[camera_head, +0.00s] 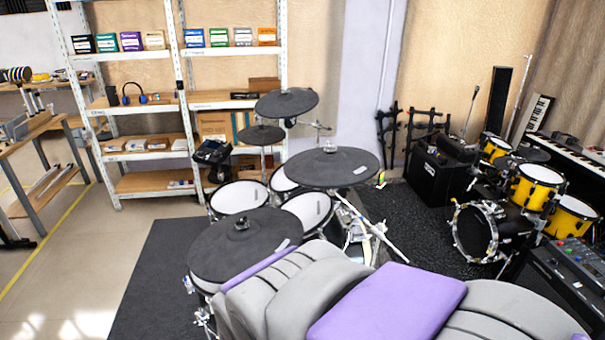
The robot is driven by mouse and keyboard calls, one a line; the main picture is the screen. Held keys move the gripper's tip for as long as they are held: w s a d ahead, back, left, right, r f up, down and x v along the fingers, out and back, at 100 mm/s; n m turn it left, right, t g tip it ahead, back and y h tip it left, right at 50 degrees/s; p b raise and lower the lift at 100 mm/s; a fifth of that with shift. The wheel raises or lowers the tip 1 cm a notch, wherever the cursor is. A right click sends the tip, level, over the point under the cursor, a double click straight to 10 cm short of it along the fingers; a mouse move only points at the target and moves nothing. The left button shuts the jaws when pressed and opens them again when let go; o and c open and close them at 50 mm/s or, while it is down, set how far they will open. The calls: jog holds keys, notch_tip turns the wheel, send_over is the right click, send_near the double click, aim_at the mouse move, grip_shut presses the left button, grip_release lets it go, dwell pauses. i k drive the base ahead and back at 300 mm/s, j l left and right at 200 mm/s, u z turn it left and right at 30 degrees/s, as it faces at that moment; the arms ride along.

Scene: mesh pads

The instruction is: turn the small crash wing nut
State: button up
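An electronic drum kit with dark round cymbal pads stands in the middle. The smallest-looking pad (261,136) is at the back, below a wider back pad (286,104). A large pad (340,167) is at centre right, and another large pad (240,248) is at front left. Any wing nut on the two back pads is too small to make out. I cannot tell which pad is the small crash. My gripper is not in view.
White mesh drum pads (239,198) sit below the cymbals. My grey and purple body fills the bottom centre and right. Shelves (150,103) stand behind. A yellow drum kit (536,186) and keyboard (572,154) are at right. Clear floor (90,260) lies at left.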

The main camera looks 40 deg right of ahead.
aim_at(331, 149)
jog(key=k+l+u, duration=0.1)
jog(key=l, duration=0.55)
jog(key=k+l+u, duration=0.15)
jog(key=l, duration=0.5)
jog(key=k+l+u, duration=0.1)
jog(key=k+l, duration=0.15)
jog(key=l, duration=0.35)
jog(key=k+l+u, duration=0.1)
jog(key=l, duration=0.5)
jog(key=k+l+u, duration=0.15)
jog(key=k+l, duration=0.15)
jog(key=l, duration=0.25)
jog(key=k+l+u, duration=0.1)
jog(key=k+l, duration=0.2)
jog(key=l, duration=0.3)
jog(key=k+l+u, duration=0.1)
jog(key=k+l, duration=0.15)
jog(key=l, duration=0.25)
jog(key=k+l+u, duration=0.1)
jog(key=k+l, duration=0.2)
jog(key=l, duration=0.2)
